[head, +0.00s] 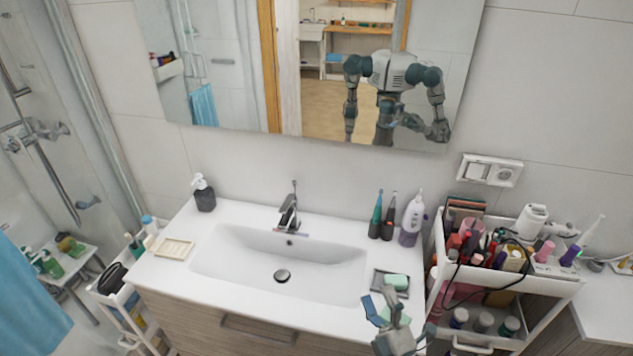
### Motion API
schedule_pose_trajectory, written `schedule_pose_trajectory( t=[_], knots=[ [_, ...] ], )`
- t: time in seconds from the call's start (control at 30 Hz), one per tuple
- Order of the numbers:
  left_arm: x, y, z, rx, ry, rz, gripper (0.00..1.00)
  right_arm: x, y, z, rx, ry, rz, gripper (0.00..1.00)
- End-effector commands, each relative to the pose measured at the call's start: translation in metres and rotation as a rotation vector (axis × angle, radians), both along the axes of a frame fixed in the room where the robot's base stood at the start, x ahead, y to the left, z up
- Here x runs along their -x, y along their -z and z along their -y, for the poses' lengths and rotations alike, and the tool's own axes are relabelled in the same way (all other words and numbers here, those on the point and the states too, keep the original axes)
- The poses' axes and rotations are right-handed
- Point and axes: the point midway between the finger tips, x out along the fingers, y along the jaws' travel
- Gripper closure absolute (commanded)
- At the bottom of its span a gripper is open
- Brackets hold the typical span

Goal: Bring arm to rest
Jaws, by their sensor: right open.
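My right gripper (385,306) is at the bottom, right of centre, over the front right part of the white sink counter (180,275). Its fingers are spread and nothing shows between them. It is just in front of a dark soap dish (377,284) with a green bar of soap (396,281); I cannot tell whether they touch. A teal-green patch by the fingers is partly covered, and I cannot tell what it is. My left gripper is not directly in view. The cosmetics cart (571,288) stands to the right of the gripper, filled with bottles and tubes.
The sink basin (240,262) with its faucet (289,212) is in the middle. A soap dispenser (203,195) and a cream dish (175,248) are at left. A mirror (230,60) reflects me.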

Motion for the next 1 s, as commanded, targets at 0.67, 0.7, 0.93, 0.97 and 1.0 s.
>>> schedule_pose_trajectory(
  t=[0.67, 0.7, 0.93, 0.97, 1.0],
  knots=[
    [-0.002, 0.000, -0.001, -0.001, 0.001, 0.003, 0.01, 0.188, 0.337, 0.087, -1.023, 0.743, -1.617, 0.00],
    [-0.002, 0.000, -0.001, -0.001, 0.001, 0.003, 0.01, 0.202, 0.343, 0.086, -1.045, 0.779, -1.669, 0.00],
    [-0.002, 0.000, -0.002, -0.001, 0.001, 0.003, 0.01, 0.205, 0.420, 0.081, -1.051, 0.833, -1.746, 0.00],
    [-0.002, 0.000, -0.002, -0.001, 0.001, 0.003, 0.01, 0.204, 0.432, 0.081, -1.048, 0.836, -1.750, 0.00],
    [-0.002, 0.000, -0.002, -0.001, 0.001, 0.003, 0.01, 0.203, 0.448, 0.081, -1.045, 0.840, -1.755, 0.00]
  ],
)
